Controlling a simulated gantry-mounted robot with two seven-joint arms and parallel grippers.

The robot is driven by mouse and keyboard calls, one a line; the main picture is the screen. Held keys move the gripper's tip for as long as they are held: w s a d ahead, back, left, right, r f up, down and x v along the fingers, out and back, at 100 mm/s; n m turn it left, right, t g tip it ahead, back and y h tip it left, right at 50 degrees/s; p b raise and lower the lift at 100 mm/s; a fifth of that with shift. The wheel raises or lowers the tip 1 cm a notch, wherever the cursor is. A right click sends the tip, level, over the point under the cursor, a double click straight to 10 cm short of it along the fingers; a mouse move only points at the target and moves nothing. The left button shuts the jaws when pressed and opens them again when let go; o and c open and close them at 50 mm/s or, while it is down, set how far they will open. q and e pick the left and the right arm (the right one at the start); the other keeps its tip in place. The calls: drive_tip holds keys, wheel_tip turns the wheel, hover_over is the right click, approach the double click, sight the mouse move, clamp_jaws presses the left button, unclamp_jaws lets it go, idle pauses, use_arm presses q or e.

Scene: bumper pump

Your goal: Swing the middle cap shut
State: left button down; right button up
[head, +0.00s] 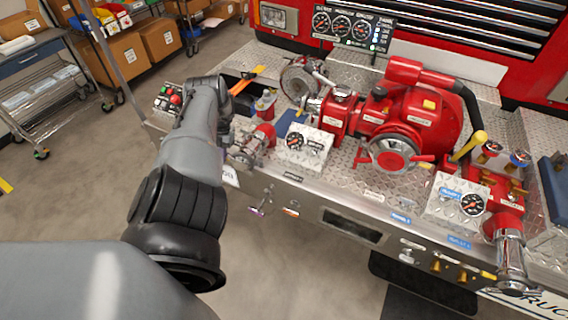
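The middle cap appears to be the round one with a red centre and a chrome ring (394,156), at the front of the red pump (420,112). A red handle shows on each side of it. I cannot tell whether it is fully seated or ajar. My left arm comes in from the lower left, and its wrist end (222,112) is over the left end of the bumper, well left of the cap. The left gripper's fingers are hidden or too unclear to make out beside the chrome and red fitting (250,147). My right gripper is not in view.
A left gauge box (303,146) stands between my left arm and the pump. A right gauge box (455,200), a yellow-topped lever (470,146) and a chrome outlet (511,260) are on the right. The floor (290,270) in front of the bumper is clear.

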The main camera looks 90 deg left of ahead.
use_arm(q)
drive_tip(key=a+m+b, duration=0.1)
drive_tip(key=b, duration=0.1)
drive_tip(key=w+a+m+b, duration=0.1)
drive_tip(key=a+b, duration=0.1)
drive_tip(key=shift+a+m+g, duration=0.25)
drive_tip(key=shift+m+g, duration=0.15)
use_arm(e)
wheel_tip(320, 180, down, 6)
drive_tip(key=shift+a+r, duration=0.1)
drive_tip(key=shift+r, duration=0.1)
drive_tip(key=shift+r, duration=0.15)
